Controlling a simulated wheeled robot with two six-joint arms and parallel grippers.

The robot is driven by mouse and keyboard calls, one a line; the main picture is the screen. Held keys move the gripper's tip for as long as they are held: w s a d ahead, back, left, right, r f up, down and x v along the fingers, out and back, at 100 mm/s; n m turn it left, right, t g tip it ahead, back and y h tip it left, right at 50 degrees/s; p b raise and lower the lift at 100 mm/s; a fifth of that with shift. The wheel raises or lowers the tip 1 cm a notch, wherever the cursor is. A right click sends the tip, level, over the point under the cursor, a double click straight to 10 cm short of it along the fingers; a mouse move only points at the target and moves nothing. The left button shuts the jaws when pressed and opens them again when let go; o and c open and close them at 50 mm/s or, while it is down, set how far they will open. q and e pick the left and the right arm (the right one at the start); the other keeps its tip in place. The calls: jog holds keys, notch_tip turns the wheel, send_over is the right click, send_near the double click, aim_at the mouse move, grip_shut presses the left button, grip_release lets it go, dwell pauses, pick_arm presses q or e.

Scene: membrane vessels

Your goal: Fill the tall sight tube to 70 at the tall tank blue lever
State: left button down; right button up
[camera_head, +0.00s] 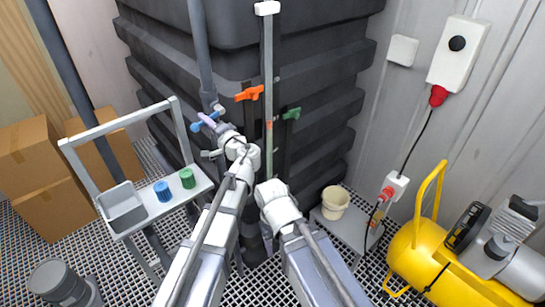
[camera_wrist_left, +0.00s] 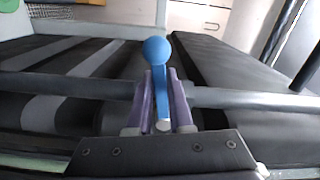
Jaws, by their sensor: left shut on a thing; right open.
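The tall dark ribbed tank (camera_head: 330,60) fills the back. A tall sight tube (camera_head: 268,60) with a white cap runs up its front; its level and scale are too small to read. The blue lever (camera_head: 195,127) sits at the grey pipe left of the tube. My left gripper (camera_head: 208,120) is shut on this lever. In the left wrist view, the purple fingers (camera_wrist_left: 160,105) hold the blue lever's stem, below its round knob (camera_wrist_left: 156,50). My right gripper (camera_head: 266,192) is lower, right of my left arm, apart from the levers; its fingers are hard to make out.
An orange lever (camera_head: 249,93) and a green lever (camera_head: 291,113) flank the tube. A stand at left holds a grey bin (camera_head: 122,207), a blue cup (camera_head: 162,190) and a green cup (camera_head: 187,178). A cream bucket (camera_head: 335,202) and a yellow compressor (camera_head: 430,255) stand at right.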

pick_arm(q)
jog(key=shift+d+f+n, duration=0.15)
jog(key=shift+f+n, duration=0.3)
jog(key=shift+n, duration=0.35)
jog(key=shift+w+d+f+n+b, duration=0.2)
jog(key=shift+f+n+b, duration=0.3)
jog(key=shift+n, duration=0.45)
jog(key=shift+w+d+f+n+b, duration=0.2)
jog(key=shift+f+n+b, duration=0.3)
jog(key=shift+n, duration=0.45)
jog(key=d+n, duration=0.1)
jog(key=n, duration=0.1)
jog(key=w+d+f+n+b, duration=0.1)
jog(key=n, duration=0.2)
jog(key=w+f+n+b, duration=0.1)
jog(key=n, duration=0.1)
jog(key=shift+d+n, duration=0.3)
jog(key=shift+d, duration=0.1)
dwell(3.1)
